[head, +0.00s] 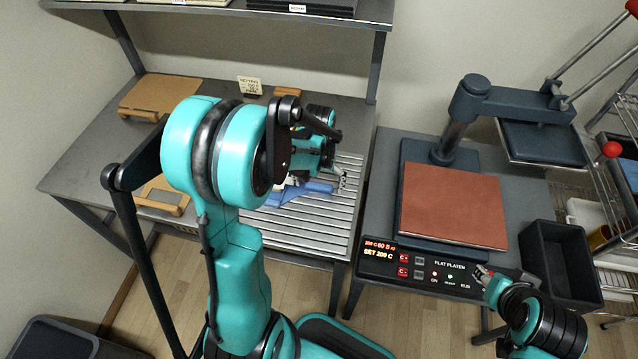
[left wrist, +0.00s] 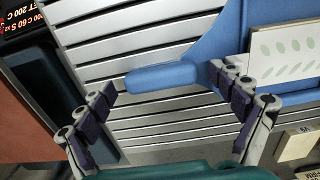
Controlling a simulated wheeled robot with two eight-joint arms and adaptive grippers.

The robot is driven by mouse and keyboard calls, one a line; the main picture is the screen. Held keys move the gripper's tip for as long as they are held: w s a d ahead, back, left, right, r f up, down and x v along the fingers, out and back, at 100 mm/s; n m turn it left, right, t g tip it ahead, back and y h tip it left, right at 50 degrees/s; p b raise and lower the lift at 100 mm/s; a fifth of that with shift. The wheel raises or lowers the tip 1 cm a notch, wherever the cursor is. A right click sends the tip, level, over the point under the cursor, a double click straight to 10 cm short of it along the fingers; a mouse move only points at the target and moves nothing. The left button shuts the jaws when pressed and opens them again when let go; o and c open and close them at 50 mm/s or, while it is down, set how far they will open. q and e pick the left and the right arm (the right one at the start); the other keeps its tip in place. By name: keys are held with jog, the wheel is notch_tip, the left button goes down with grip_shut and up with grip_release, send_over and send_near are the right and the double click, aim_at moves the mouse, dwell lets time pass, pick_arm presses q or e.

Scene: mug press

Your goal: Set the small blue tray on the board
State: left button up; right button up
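The small blue tray (head: 318,187) lies on the slatted metal top, mostly hidden behind my left arm in the head view. A large tan board (head: 158,93) lies at the table's back left. A smaller tan board (head: 165,196) is partly hidden by my left arm. My right gripper (head: 483,273) is near the press panel, its opening unclear.
A press with a reddish-brown plate (head: 453,205) and lit control panel (head: 430,270) stands to the right. A black bin (head: 558,262) is beside it. A shelf (head: 220,10) overhangs the table's back. A small sign (head: 250,86) stands near the wall.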

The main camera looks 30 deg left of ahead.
pick_arm(q)
jog(key=shift+r, duration=0.3)
notch_tip(320, 180, up, 11)
jog(key=p, duration=0.5)
jog(key=s+d+r+m+t, duration=0.3)
jog(key=s+d+r+t, duration=0.4)
jog(key=s+d, duration=0.3)
jog(key=shift+s+d+m, duration=0.3)
jog(key=shift+s+d, duration=0.05)
jog(key=shift+s, duration=0.1)
dwell(0.7)
